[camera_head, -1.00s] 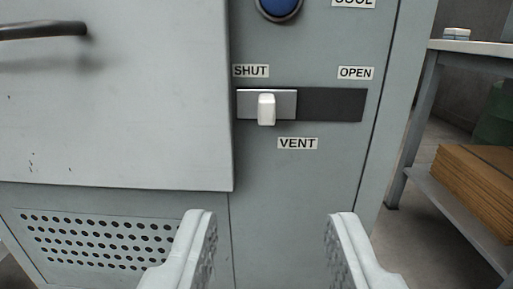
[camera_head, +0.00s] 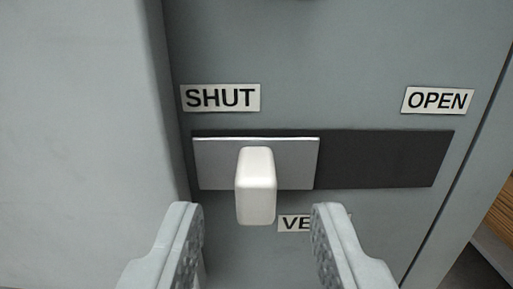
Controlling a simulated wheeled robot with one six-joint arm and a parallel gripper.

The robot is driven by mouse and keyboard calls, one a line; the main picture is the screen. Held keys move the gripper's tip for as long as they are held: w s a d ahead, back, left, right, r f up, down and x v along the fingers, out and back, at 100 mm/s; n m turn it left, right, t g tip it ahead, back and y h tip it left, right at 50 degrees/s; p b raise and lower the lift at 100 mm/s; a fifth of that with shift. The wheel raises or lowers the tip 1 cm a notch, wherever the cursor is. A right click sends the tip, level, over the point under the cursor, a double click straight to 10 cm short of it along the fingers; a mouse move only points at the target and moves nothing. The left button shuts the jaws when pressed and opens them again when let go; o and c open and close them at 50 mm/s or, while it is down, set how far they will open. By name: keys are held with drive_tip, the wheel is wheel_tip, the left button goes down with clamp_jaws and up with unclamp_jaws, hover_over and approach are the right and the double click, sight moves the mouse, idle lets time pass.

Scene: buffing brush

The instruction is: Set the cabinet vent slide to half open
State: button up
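The vent slide (camera_head: 218,160) is a light metal plate with a white knob (camera_head: 256,187) standing out from it. The plate sits at the left end of a dark slot (camera_head: 385,158), under the SHUT label (camera_head: 220,97). The OPEN label (camera_head: 437,100) is above the slot's right end. My gripper (camera_head: 258,212) is open, one finger to the left and one to the right of the knob's lower end in the picture. Neither finger appears to touch the knob. The right finger partly hides the VENT label (camera_head: 294,223).
The large cabinet panel (camera_head: 80,130) stands out to the left of the slot. The cabinet's right edge runs down beside the slot's right end. A bit of the brown stack (camera_head: 502,215) shows beyond it. The cabinet face around the slot is clear.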

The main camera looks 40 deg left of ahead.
sight(256, 182)
drive_tip(key=shift+x, duration=1.5)
clamp_jaws()
